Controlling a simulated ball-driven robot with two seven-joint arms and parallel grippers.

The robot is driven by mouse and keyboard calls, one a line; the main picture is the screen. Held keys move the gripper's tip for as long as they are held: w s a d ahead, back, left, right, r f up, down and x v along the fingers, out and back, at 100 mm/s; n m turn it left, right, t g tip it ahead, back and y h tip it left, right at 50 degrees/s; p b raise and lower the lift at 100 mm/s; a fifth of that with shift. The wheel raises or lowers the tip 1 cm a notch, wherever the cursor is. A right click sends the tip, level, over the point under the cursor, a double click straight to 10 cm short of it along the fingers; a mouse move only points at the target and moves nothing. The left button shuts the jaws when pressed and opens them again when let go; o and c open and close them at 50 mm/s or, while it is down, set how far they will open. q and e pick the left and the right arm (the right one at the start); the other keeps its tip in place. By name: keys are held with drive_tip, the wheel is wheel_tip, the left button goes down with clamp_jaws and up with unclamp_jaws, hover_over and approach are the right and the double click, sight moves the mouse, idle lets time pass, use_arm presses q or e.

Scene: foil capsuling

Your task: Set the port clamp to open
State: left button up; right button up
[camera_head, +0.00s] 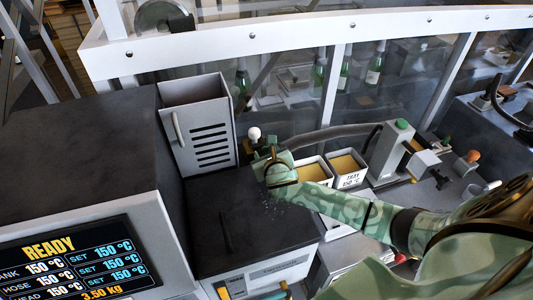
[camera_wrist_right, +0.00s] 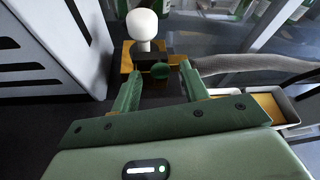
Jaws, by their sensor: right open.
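The port clamp appears to be the small fitting with a white round knob (camera_head: 254,133) standing upright behind the dark machine top. In the right wrist view its white knob (camera_wrist_right: 142,25) rises above a dark block with brass-coloured sides (camera_wrist_right: 130,62).
A grey vented box (camera_head: 200,128) stands left of the fitting. A dark hose (camera_head: 325,134) runs right from it. Yellow-filled trays (camera_head: 348,166) sit right, beyond my right forearm. A display (camera_head: 78,262) reads READY and 150 °C. The dark top (camera_head: 235,225) is mostly clear.

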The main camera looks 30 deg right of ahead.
drive_tip(key=shift+w+d+f, duration=0.1)
drive_tip(key=shift+w+f, duration=0.05)
drive_tip(key=shift+w, duration=0.15)
clamp_jaws()
drive_tip(key=d, duration=0.2)
drive_tip(key=s+d+p, duration=0.1)
drive_tip(key=d, duration=0.1)
drive_tip(key=shift+s+d, duration=0.1)
drive_tip(key=shift+d, duration=0.25)
drive_tip(key=shift+c, duration=0.7)
unclamp_jaws()
drive_tip(key=shift+o, duration=0.7)
drive_tip(key=shift+d, duration=0.15)
